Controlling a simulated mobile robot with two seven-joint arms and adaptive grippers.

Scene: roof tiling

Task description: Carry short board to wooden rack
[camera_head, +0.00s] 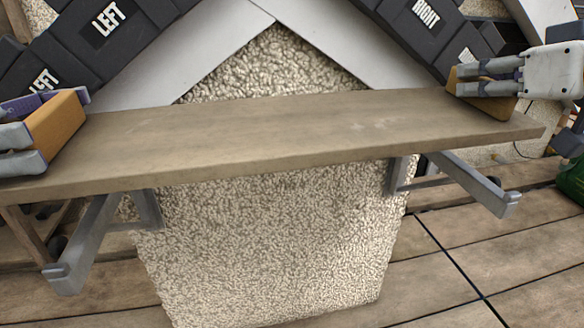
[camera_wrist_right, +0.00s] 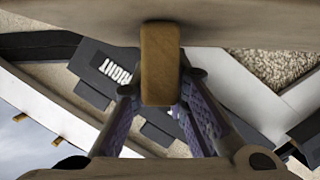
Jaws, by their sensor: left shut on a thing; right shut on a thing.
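A long, flat brown wooden board (camera_head: 270,125) spans the head view in front of the wall, with a tan wooden block at each end. My left gripper (camera_head: 42,132) is shut on the left block (camera_head: 60,126). My right gripper (camera_head: 486,80) is shut on the right block (camera_head: 488,105). In the right wrist view, the fingers (camera_wrist_right: 160,92) close on both sides of that block (camera_wrist_right: 160,62), and the board (camera_wrist_right: 225,32) crosses the top. Wooden bars (camera_head: 22,238) show below the board at the far left; whether they belong to the wooden rack I cannot tell.
Two grey metal brackets, left (camera_head: 85,240) and right (camera_head: 475,185), stick out under the board; whether it touches them is unclear. A rough plaster gable wall (camera_head: 270,235) stands behind. Dark tiles marked LEFT (camera_head: 100,25) and RIGHT (camera_head: 425,15) lie along the roof slopes. Plank flooring (camera_head: 440,270) lies below.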

